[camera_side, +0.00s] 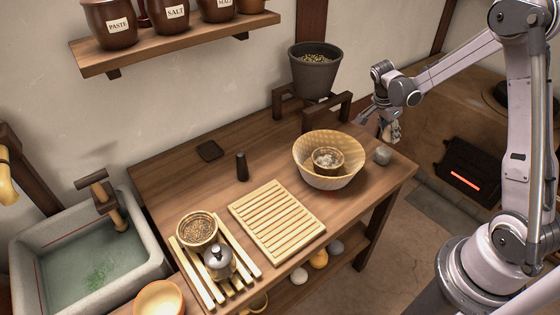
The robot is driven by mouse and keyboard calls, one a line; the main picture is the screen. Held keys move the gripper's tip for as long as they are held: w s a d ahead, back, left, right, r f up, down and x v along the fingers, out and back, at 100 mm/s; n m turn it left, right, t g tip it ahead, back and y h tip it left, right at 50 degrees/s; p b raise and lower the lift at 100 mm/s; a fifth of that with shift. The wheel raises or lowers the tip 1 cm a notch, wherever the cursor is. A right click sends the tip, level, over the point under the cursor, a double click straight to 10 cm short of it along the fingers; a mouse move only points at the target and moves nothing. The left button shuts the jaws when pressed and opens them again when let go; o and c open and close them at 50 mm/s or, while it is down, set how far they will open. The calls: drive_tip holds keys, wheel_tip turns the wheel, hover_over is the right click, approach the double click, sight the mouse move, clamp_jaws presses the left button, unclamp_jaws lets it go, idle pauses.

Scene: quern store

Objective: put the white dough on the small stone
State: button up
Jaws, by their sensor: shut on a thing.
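My gripper (387,130) is at the right end of the wooden table, just above a small grey stone (382,156) near the table's edge. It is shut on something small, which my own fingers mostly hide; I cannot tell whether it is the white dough. A whitish lumpy mass (327,157) shows in a small cup, which sits inside a wide woven-looking bowl (311,175) left of the stone. A pale round lump (299,275) lies on the shelf under the table.
A dark pot (315,72) stands on a wooden stand behind the bowl. A slatted board (277,221), a dark upright peg (242,166) and a rack with a grain cup (197,229) and metal pot (219,262) are further left. The table's back left is mostly clear.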

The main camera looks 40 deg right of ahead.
sight(385, 136)
drive_tip(key=shift+f, duration=2.1)
drive_tip(key=shift+f, duration=0.15)
drive_tip(key=o, duration=1.2)
drive_tip(key=v, duration=1.2)
drive_tip(key=shift+s+a+r+n+t+y, duration=0.75)
drive_tip(key=shift+s+a+r+n+t, duration=0.85)
drive_tip(key=shift+a+n, duration=1.9)
drive_tip(key=shift+s+a+r+n+t+y, duration=1)
drive_tip(key=shift+s+a+n, duration=0.95)
drive_tip(key=shift+a+n, duration=1.6)
drive_tip(key=shift+s+a+r+n+t+y, duration=0.45)
drive_tip(key=shift+s+a+r+n+t, duration=1)
drive_tip(key=shift+a+n, duration=2.05)
